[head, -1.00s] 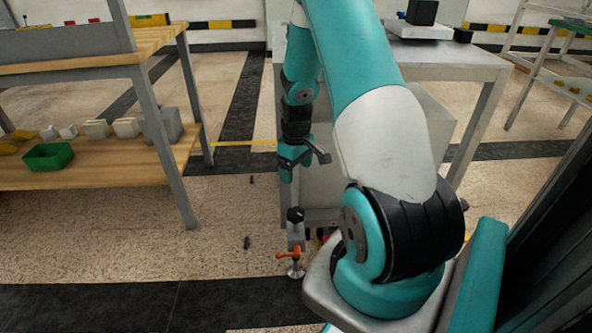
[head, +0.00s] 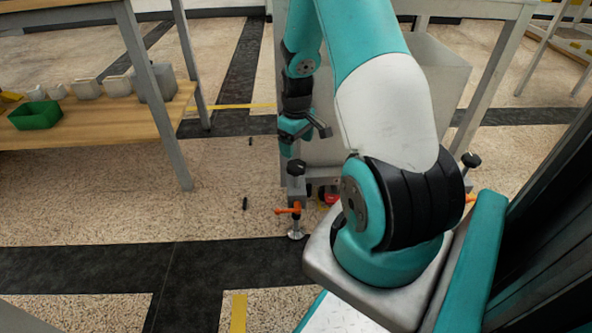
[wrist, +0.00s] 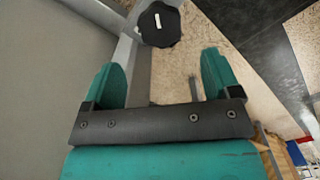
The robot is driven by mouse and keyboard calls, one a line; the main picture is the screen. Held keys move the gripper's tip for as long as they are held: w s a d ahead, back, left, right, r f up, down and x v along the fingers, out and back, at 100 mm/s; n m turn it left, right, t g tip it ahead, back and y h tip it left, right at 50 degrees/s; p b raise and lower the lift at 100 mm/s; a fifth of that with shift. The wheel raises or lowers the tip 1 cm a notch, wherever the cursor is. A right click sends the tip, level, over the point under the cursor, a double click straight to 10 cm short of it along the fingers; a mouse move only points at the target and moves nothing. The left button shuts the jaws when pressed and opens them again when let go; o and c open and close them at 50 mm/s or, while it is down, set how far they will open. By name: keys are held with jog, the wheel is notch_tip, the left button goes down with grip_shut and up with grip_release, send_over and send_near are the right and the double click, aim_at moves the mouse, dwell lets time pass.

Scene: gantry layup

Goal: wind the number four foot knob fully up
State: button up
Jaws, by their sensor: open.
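A black lobed foot knob (head: 296,168) stands upright on a grey bracket at the lower corner of a grey cabinet. Below it are an orange lever (head: 290,210) and a round metal foot (head: 295,234) near the floor. In the wrist view the knob (wrist: 159,24) shows from above with a white bar mark, beyond my fingertips and roughly between them. No number can be read. My gripper (head: 300,134) is open and empty, pointing down above the knob and apart from it. Its two teal fingers (wrist: 163,75) are spread in the wrist view.
A second black knob (head: 471,160) is at the right, partly behind my arm. A red item (head: 329,194) lies by the cabinet (head: 345,150). A small dark object (head: 245,203) lies on the floor. A wooden shelf with a green bin (head: 36,115) stands left. Floor between is mostly clear.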

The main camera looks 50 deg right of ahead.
aim_at(296, 165)
notch_tip(296, 165, down, 8)
jog(key=b, duration=0.3)
jog(key=c, duration=0.9)
jog(key=shift+a, duration=0.15)
jog(key=shift+c, duration=0.2)
jog(key=shift+r, duration=0.1)
jog(key=shift+n+p, duration=0.3)
jog(key=shift+p, duration=0.3)
